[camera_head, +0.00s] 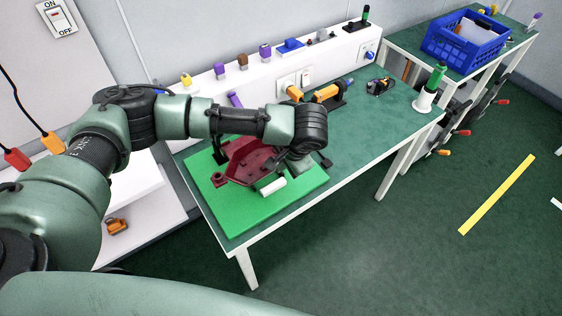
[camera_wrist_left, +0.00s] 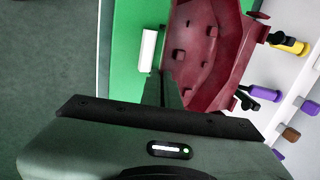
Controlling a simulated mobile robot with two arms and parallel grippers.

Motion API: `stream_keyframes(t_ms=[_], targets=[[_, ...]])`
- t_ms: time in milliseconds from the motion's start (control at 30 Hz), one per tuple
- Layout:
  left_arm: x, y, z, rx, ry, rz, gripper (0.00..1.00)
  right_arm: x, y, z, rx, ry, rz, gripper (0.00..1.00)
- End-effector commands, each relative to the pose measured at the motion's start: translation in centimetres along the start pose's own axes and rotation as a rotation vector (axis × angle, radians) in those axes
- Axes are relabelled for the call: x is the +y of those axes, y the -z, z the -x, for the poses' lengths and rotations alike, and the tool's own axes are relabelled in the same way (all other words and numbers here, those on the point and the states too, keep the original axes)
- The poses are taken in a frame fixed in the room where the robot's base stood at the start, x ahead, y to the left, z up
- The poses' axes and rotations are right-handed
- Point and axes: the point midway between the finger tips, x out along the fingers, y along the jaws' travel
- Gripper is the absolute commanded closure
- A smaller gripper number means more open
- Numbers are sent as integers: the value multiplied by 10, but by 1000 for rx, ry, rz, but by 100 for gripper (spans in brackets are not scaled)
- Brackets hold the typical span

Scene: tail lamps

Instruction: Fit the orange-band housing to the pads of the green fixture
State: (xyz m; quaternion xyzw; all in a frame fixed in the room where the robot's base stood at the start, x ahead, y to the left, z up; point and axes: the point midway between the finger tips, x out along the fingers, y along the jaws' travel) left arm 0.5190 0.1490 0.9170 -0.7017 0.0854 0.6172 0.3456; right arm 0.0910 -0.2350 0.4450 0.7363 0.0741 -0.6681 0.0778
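The housing (camera_head: 248,160) is a dark red, open shell with small bosses inside. It is over the green fixture (camera_head: 212,200), and no orange band shows on it. I cannot tell whether it touches the pads. A white block (camera_head: 272,186) lies on the fixture beside it. In the left wrist view the housing (camera_wrist_left: 205,45), the fixture (camera_wrist_left: 128,60) and the white block (camera_wrist_left: 149,48) show again. My left gripper (camera_wrist_left: 163,88) has its dark fingers close together at the housing's near edge and looks shut on it. The wrist hides part of the housing in the head view. My right gripper is out of view.
The fixture stands on a green-topped bench (camera_head: 360,125) with a white back ledge (camera_head: 222,88) bearing several small coloured parts. Behind the wrist lies an orange tool (camera_head: 327,93). A white-and-green bottle (camera_head: 428,92) stands at the bench's right end. A blue crate (camera_head: 465,45) is on another table.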

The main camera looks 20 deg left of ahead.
Motion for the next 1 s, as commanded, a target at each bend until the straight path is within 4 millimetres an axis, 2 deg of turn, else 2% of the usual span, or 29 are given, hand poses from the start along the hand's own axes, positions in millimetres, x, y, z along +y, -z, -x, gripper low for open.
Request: stream_keyframes(t_ms=[67,100,200,500,1000], targets=[[-2,-2,5,-2,-1,0,100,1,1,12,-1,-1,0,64],[3,-2,-6,-2,0,0,100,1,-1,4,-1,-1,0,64],[8,-2,-18,-2,-1,1,100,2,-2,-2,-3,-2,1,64],[18,-1,-44,-1,1,2,100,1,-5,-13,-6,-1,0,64],[21,-1,-51,0,0,1,100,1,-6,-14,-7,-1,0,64]])
